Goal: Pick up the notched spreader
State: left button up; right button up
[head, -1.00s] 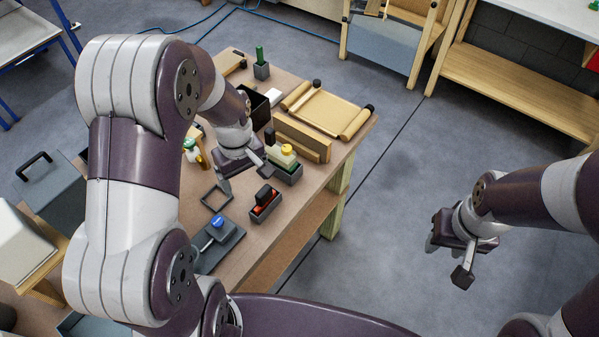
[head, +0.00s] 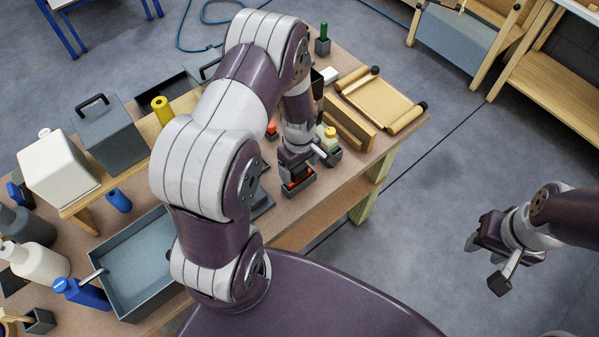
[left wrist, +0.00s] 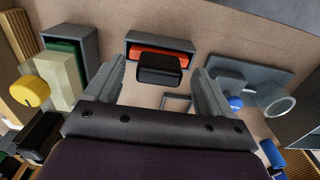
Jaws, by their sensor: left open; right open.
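What looks like the notched spreader, a red piece (left wrist: 150,54) with a black handle (left wrist: 163,70), sits in a small grey holder (left wrist: 133,38). In the head view the red piece (head: 293,185) shows low in its holder (head: 301,190), partly hidden by my left gripper (head: 303,164). My left gripper (left wrist: 160,80) is open and empty above it, with the black handle between its fingers in the left wrist view. Contact with the handle cannot be told. My right gripper (head: 487,262) is open and empty, out over the floor to the right of the table.
A grey plate with a blue-capped item (left wrist: 236,102) lies on the other side.

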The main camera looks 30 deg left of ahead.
pick_arm(q)
jog(key=shift+f, duration=0.95)
jog(key=shift+w+f, duration=0.1)
jog(key=c, duration=1.1)
jog(key=shift+o, duration=0.2)
jog(key=shift+r, duration=0.4)
jog(key=s+d+r+b, duration=0.3)
jog(key=s+d+r, duration=0.3)
jog(key=d+r, duration=0.4)
jog(key=shift+r+b, duration=0.2)
jog(key=shift+b, duration=0.2)
